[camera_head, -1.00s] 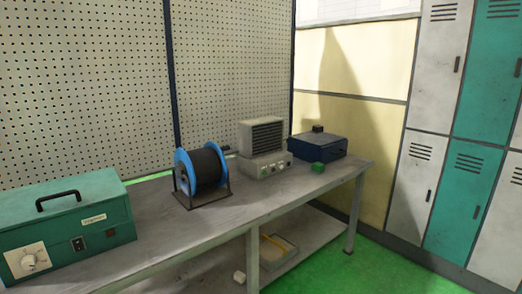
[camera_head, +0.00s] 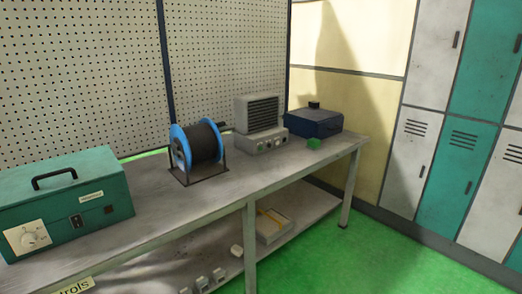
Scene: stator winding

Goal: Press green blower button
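A grey louvred unit (camera_head: 258,117), which looks like the blower, stands on the bench against the pegboard. Its grey base (camera_head: 262,143) has small knobs or buttons on the front, too small to tell their colours. On the lower shelf, several small grey switch boxes (camera_head: 219,274) sit near the bottom edge, beside a partly cut-off label ending in "trols" (camera_head: 72,287). No green button can be made out on them. Neither gripper is in view.
The grey bench (camera_head: 240,179) also carries a teal case (camera_head: 65,195) with a dial, a blue-rimmed cable reel (camera_head: 196,147) and a dark blue box (camera_head: 314,123). A tray (camera_head: 275,229) lies on the lower shelf. Lockers (camera_head: 480,130) stand right; the green floor (camera_head: 360,255) is open.

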